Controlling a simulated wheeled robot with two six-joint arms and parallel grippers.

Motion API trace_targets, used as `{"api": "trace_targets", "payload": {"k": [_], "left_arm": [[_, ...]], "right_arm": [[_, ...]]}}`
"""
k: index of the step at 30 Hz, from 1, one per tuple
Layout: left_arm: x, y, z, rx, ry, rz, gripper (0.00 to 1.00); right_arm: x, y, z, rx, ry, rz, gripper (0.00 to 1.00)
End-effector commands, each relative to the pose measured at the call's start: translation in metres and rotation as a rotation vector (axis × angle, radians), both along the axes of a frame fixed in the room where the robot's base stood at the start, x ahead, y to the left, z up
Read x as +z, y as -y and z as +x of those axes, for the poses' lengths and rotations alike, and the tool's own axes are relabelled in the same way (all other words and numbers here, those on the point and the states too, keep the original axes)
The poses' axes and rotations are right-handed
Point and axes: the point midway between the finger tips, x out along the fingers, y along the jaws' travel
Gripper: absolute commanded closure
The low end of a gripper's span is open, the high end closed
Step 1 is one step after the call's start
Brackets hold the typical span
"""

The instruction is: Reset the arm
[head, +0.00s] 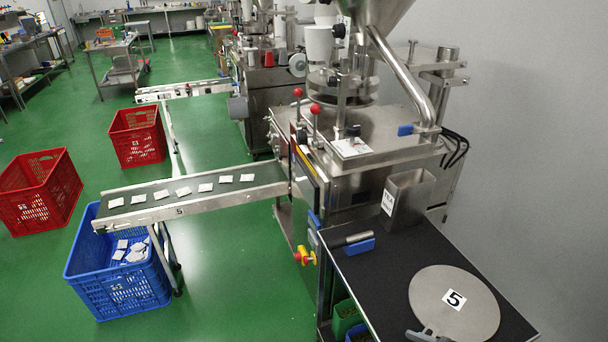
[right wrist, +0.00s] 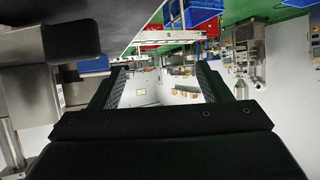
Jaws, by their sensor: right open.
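My right gripper (right wrist: 163,80) shows in the right wrist view with its two black fingers spread apart and nothing between them. That view looks upside down, with the green floor at the top and the white room beyond the fingers. I cannot make out my right gripper in the head view. My left gripper is in neither view.
In the head view, a packing machine (head: 375,125) feeds a conveyor (head: 240,188) carrying several teabags above a blue crate (head: 118,290). Red crates (head: 137,137) stand behind. A black worktop (head: 385,290) holds a round lid (head: 425,290) marked 5 and a metal bin (head: 408,200).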

Motion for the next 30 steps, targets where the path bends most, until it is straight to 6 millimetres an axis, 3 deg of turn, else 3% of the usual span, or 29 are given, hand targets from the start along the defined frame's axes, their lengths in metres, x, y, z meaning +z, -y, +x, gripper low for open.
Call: {"api": "trace_targets", "payload": {"k": [8,13,21,30], "left_arm": [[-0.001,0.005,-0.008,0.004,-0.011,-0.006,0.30],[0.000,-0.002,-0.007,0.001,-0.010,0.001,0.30],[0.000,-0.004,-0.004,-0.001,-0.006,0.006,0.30],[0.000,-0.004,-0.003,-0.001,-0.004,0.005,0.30]], "right_arm": [[-0.009,-0.004,-0.037,-0.025,-0.147,-0.081,0.29],[-0.015,0.003,-0.072,-0.111,-0.294,-0.171,0.29],[-0.007,0.042,-0.133,-0.434,-0.535,-0.330,0.29],[0.015,0.080,-0.179,-0.770,-0.657,-0.408,0.29]]}}
